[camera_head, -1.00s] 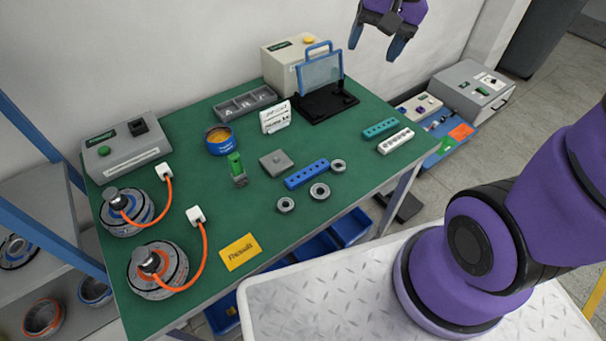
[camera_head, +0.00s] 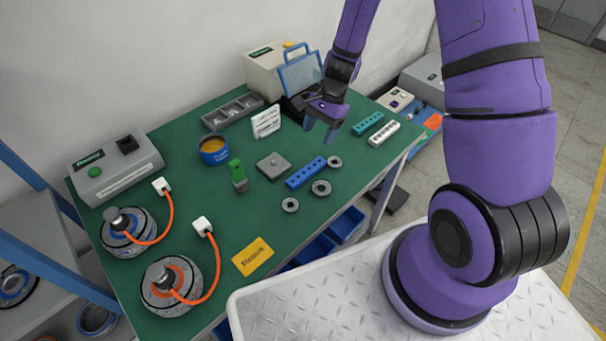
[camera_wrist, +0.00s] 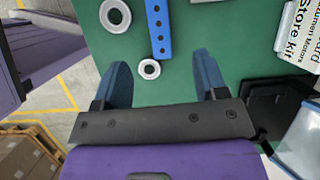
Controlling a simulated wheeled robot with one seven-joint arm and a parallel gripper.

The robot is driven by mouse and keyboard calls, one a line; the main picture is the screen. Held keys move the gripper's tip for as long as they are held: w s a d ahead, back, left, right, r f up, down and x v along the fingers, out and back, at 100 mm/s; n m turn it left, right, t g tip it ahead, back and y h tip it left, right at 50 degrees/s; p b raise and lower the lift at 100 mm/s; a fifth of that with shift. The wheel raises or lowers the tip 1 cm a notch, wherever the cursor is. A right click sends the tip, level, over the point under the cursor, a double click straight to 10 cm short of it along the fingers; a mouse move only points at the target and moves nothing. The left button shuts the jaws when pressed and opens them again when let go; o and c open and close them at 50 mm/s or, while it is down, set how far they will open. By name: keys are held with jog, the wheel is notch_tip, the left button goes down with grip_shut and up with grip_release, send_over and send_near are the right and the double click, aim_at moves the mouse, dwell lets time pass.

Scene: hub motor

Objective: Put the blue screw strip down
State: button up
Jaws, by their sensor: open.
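The blue screw strip (camera_head: 306,172) lies flat on the green table (camera_head: 205,265), among several grey rings. It also shows in the wrist view (camera_wrist: 158,28), ahead of my fingers and cut off by the top edge. My gripper (camera_head: 321,130) is open and empty above the table, behind and a little right of the strip. In the wrist view my gripper (camera_wrist: 160,80) has its two blue fingers wide apart, with a small grey ring (camera_wrist: 149,69) seen between them.
A teal strip (camera_head: 367,123) and a white strip (camera_head: 384,134) lie at the right edge. A grey square block (camera_head: 273,165), a green-topped part (camera_head: 237,174) and a blue tin (camera_head: 214,150) stand left. A store kit card (camera_head: 265,121) and blue-handled case (camera_head: 301,75) are behind.

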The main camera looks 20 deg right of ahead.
aim_at(307, 170)
jog(key=shift+m, duration=0.3)
jog(key=shift+x, duration=6.2)
jog(key=shift+s+d, duration=0.1)
jog(key=shift+d, duration=0.05)
jog(key=shift+c, duration=0.2)
jog(key=c, duration=1.1)
jog(key=shift+o, duration=0.2)
jog(key=shift+r, duration=0.15)
